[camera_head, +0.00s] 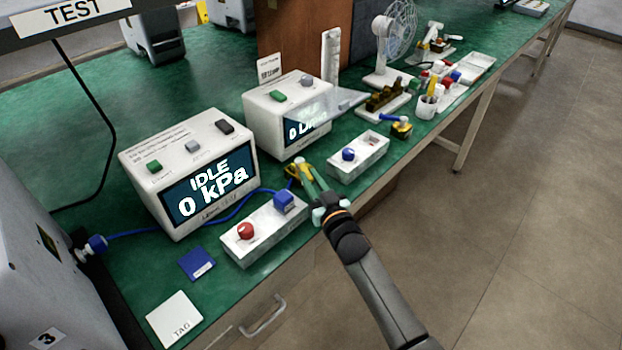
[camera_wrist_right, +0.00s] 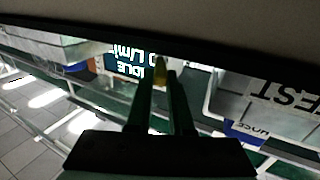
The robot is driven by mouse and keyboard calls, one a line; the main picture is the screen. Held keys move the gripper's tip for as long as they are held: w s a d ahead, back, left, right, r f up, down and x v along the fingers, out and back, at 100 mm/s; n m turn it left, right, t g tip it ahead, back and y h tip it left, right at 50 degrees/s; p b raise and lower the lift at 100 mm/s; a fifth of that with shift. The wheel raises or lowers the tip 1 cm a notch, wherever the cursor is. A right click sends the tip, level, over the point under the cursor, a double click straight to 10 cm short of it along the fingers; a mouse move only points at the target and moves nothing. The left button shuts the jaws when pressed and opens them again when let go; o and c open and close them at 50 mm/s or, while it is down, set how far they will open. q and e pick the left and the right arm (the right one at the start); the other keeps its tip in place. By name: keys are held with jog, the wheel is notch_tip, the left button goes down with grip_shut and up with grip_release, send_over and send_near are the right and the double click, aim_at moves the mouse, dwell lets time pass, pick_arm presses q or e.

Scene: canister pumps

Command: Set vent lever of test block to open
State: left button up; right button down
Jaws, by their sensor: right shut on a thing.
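My right gripper (camera_head: 303,172) reaches in from the lower right, and its fingers are shut on a small yellow piece (camera_wrist_right: 160,70), which looks like the vent lever. In the head view a brass and yellow fitting (camera_head: 291,170) shows at the fingertips, between the two white blocks. The fingers hide much of the lever, so I cannot tell its setting. The near white block (camera_head: 262,236) carries a red knob (camera_head: 245,230) and a blue cube (camera_head: 284,201). A blue hose runs towards this spot. My left gripper is not in view.
A display box (camera_head: 190,172) reading IDLE 0 kPa and a second display box (camera_head: 290,112) stand behind. Another white block (camera_head: 358,158) with a blue knob lies to the right. A blue square (camera_head: 197,264) and a white tag (camera_head: 175,319) lie near the front edge.

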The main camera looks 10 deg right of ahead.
jog(key=c, duration=0.8)
grip_release()
jog(key=s+d+p, duration=0.1)
jog(key=s+d, duration=0.1)
jog(key=s, duration=1)
jog(key=shift+s, duration=0.2)
